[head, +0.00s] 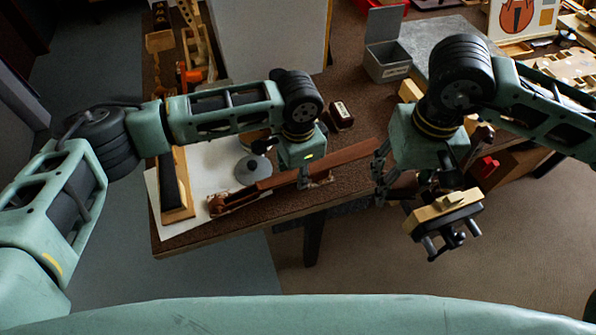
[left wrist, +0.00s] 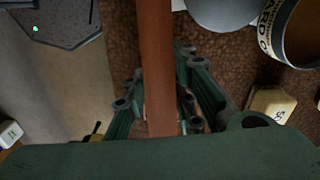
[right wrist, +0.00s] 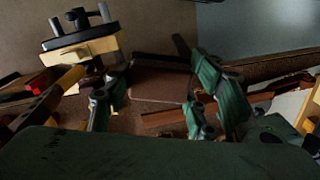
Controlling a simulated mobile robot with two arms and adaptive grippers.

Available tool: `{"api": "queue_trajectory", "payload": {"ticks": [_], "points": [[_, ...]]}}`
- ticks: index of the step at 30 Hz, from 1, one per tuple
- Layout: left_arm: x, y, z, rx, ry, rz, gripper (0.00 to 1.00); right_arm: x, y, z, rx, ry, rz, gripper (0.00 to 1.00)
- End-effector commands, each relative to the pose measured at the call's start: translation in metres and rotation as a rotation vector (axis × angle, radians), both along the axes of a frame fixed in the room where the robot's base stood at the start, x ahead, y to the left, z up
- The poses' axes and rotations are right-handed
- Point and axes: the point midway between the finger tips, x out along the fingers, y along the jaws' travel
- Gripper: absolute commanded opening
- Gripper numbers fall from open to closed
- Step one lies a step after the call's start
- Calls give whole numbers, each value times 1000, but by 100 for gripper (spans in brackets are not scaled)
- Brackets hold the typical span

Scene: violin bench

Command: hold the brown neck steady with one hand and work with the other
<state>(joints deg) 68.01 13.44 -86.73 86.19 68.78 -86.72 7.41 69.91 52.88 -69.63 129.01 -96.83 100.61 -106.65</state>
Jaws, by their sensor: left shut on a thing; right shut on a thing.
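The brown neck (head: 340,158) lies slanted over the bench near its front edge, its carved end (head: 228,203) at the left. My left gripper (head: 305,180) is shut on the middle of the neck; in the left wrist view the neck (left wrist: 158,70) runs between the fingers. My right gripper (head: 383,183) is near the neck's right end, shut on a brown block (right wrist: 160,82), which shows between its fingers in the right wrist view. The neck (right wrist: 250,103) passes close behind or below the right fingers there; I cannot tell whether block and neck touch.
A clamp with pale wood and black parts (head: 445,215) is just right of my right gripper. A grey round object (head: 253,169) stands on white paper (head: 213,160) beside the neck. A small labelled block (head: 341,115) and an open grey box (head: 386,62) are farther back.

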Motion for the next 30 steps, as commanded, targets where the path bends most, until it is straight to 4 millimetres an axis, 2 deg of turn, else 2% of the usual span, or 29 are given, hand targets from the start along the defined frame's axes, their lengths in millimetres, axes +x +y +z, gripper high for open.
{"api": "queue_trajectory", "payload": {"ticks": [30], "points": [[0, 0, 4, -1, 0, 0, 0, 0, 0, 11, 0, 0, 0, 29]]}}
